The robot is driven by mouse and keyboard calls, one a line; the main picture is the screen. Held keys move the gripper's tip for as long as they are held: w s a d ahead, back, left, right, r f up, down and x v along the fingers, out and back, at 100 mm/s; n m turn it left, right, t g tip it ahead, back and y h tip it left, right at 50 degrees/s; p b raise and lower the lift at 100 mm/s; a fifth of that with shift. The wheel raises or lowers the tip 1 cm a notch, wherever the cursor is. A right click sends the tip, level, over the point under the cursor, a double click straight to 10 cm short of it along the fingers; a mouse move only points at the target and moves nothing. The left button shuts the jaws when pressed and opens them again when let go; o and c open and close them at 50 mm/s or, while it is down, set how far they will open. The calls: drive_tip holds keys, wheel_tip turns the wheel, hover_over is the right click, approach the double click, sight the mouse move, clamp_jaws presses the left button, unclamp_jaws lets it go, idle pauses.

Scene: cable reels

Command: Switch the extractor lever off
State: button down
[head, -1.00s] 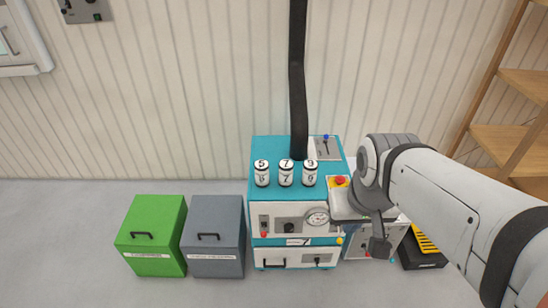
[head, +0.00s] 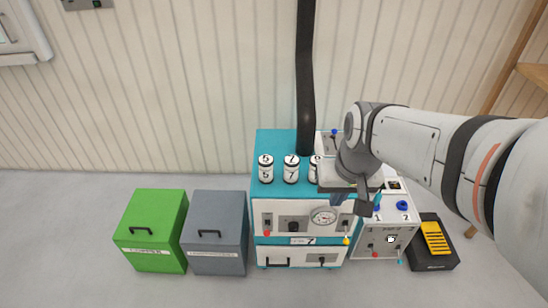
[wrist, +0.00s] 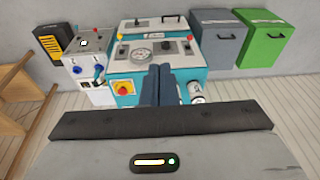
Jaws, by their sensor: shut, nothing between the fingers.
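A small lever with a blue knob (head: 334,131) stands on a pale plate at the back right of the teal machine (head: 275,143), beside the black duct (head: 306,80). It looks like the extractor lever; its lower part is hidden behind my arm, so its position is unclear. It cannot be made out in the wrist view. My gripper (head: 337,198) is over the machine's front right, in front of the lever and apart from it. In the wrist view my fingers (wrist: 158,80) are together and empty, over the machine's top.
Numbered cylinders (head: 291,169) stand on the machine's top. A red button on a yellow base (wrist: 123,88) is close to my fingers. A white box with blue knobs (head: 402,205) and a black-yellow case (head: 434,240) stand right. Grey (head: 218,245) and green (head: 150,235) bins stand left.

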drive_tip(key=w+a+f+y+b, duration=0.1)
drive_tip(key=w+f+b, duration=0.4)
drive_tip(key=f, duration=0.6)
drive_tip(key=w+a+f+g+y+b, duration=0.1)
drive_tip(key=w+a+f+b, duration=0.2)
drive_tip(key=w+f, duration=0.7)
drive_tip(key=w+a+f+b, duration=0.2)
drive_tip(key=w+f+b, duration=0.5)
drive_tip(key=f, duration=0.5)
drive_tip(key=shift+w+g+y, duration=0.3)
drive_tip(key=shift+w+y, duration=0.1)
drive_tip(key=shift+w, duration=0.3)
drive_tip(key=b, duration=0.3)
approach(267, 229)
wheel_tip(267, 229, down, 4)
drive_tip(key=d, duration=0.3)
drive_tip(key=shift+s+a+f+b, duration=0.2)
drive_tip(key=shift+a+f, duration=0.05)
drive_tip(key=shift+a, duration=0.5)
drive_tip(key=shift+s+a+f+b, duration=0.15)
drive_tip(key=shift+s+a+f, duration=0.1)
drive_tip(key=shift+a, duration=0.5)
